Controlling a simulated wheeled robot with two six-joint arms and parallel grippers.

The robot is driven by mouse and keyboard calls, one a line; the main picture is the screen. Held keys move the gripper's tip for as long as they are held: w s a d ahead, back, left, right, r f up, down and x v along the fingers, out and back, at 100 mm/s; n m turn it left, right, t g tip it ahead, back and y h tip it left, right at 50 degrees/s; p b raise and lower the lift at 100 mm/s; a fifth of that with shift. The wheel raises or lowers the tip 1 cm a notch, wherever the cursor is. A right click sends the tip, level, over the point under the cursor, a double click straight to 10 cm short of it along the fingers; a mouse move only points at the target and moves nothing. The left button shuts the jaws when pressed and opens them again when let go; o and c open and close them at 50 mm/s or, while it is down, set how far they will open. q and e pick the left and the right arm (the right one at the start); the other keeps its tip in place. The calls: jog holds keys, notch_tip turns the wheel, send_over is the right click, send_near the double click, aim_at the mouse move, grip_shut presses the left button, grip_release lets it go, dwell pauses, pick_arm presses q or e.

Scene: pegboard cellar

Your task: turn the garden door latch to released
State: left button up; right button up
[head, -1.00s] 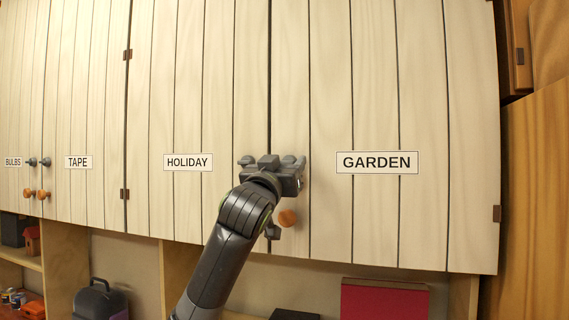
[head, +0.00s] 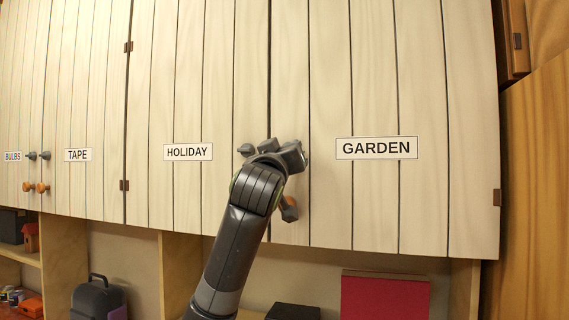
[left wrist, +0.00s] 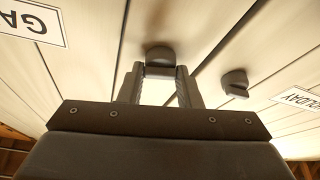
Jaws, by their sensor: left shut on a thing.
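The garden door (head: 420,200) carries a GARDEN label (head: 376,148). My left gripper (head: 290,157) is at this door's left edge, its body tilted and hiding the latch in the head view. In the left wrist view, the garden latch (left wrist: 160,54) is a dark grey rounded knob at the tips of my left gripper (left wrist: 160,70), which is shut on it. The latch's exact angle is hard to tell. My right gripper is not in view.
The holiday door (head: 190,200) adjoins on the left; its grey knob (head: 246,149) is close to my gripper and shows in the left wrist view (left wrist: 235,82). An orange knob (head: 284,202) is partly hidden below my wrist. Open shelves with a red box (head: 384,298) lie underneath.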

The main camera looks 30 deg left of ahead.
pick_arm(q)
jog(key=shift+d+r+n+g+y+b, duration=0.1)
jog(key=shift+n+g+y+b, duration=0.4)
jog(key=shift+n+g+b, duration=1.6)
jog(key=shift+n+g+y+b, duration=0.1)
jog(key=shift+n+y+b, duration=0.6)
jog(key=shift+n, duration=3.15)
jog(key=shift+d+r+n+g+y+b, duration=0.1)
jog(key=shift+n+g+y+b, duration=0.2)
jog(key=shift+n+g+b, duration=1.85)
jog(key=shift+a+n+t+p, duration=0.1)
jog(key=shift+n+t+p, duration=0.45)
jog(key=shift+n+t, duration=0.55)
jog(key=o, duration=1)
jog(key=shift+f, duration=0.1)
jog(key=b+v, duration=0.7)
jog(key=v, duration=1)
jog(key=shift+s, duration=0.2)
